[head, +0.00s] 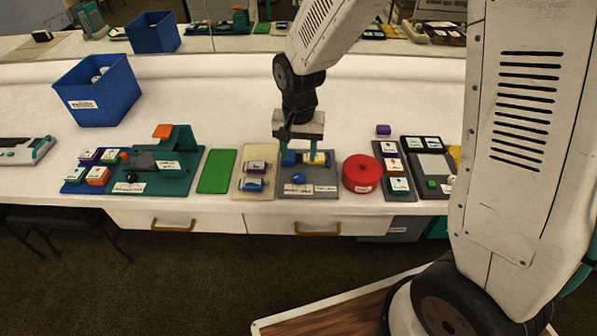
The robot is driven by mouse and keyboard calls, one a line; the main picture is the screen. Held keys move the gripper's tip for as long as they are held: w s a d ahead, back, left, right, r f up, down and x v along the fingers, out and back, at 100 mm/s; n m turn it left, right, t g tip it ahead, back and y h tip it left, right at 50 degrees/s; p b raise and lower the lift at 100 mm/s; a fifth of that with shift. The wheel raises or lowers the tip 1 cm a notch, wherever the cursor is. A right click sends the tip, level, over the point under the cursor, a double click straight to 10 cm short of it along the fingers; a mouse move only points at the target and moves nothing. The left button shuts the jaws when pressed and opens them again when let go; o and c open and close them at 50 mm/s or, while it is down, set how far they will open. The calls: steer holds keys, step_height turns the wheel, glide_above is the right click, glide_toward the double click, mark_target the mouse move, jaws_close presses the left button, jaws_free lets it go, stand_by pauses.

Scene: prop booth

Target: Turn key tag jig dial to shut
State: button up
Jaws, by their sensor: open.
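My gripper (298,149) points down over the back of a grey jig plate (322,189) in the head view. Between and behind the fingers are a blue block (290,158) and a yellow piece with a white label (318,159). I cannot tell whether the fingers touch them. A round blue knob (298,179), which looks like the dial, sits on the front half of the plate, apart from the gripper. White labels lie along the plate's front edge; their writing is too small to read.
A beige tray (240,190) with tags and a green mat (216,171) lie to the left. A teal fixture (180,150) stands farther left, and a blue bin (98,92) behind. A red round container (361,173) sits close on the right, beside a dark tray of tags (393,168).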

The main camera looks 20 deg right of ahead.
mark_target(299, 175)
step_height(299, 175, down, 8)
steer(key=shift+r, duration=0.15)
stand_by(0.3)
steer(key=c, duration=1)
